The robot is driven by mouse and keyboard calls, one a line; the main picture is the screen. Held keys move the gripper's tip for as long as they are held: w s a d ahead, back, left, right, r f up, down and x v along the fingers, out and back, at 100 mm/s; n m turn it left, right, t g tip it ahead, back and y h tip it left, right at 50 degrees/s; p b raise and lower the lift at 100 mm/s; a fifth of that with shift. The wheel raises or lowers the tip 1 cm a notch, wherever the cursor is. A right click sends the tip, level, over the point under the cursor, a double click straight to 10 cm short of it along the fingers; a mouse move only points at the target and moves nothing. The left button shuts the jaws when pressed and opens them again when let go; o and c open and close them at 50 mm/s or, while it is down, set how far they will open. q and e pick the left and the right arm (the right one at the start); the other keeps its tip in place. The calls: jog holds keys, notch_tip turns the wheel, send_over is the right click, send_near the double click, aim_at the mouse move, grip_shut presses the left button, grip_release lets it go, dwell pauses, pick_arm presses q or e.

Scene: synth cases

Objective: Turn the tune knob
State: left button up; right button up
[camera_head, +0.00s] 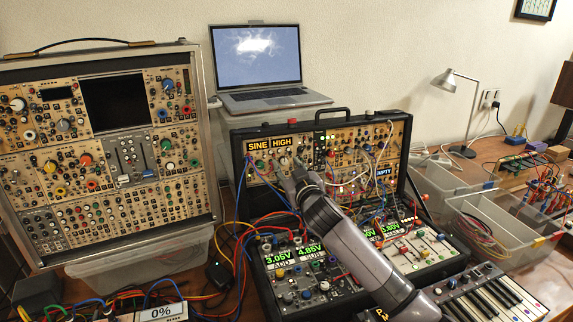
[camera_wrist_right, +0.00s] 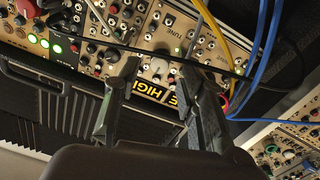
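The small black synth case (camera_head: 408,160) stands open on the desk, with its beige modules upright at the back. Yellow SINE and HIGH displays (camera_head: 270,144) sit at the top left of its panel. In the right wrist view, the panel appears upside down, and a TUNE label (camera_wrist_right: 178,50) shows just beyond the fingertips. I cannot tell clearly which knob belongs to it. My right gripper (camera_head: 298,166) is close in front of the panel, below the HIGH display. In the wrist view its two fingers (camera_wrist_right: 162,72) are apart, with no clear grip on anything. My left gripper is not in view.
A large synth case (camera_head: 213,130) stands at the left. A laptop (camera_head: 258,58) is behind. Patch cables (camera_head: 240,230) hang around the small case. Clear bins (camera_head: 505,230) and a keyboard (camera_head: 495,292) are at the right. Cables pass close to the gripper.

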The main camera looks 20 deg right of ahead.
jog(key=shift+w, duration=0.85)
jog(key=shift+c, duration=0.4)
grip_shut()
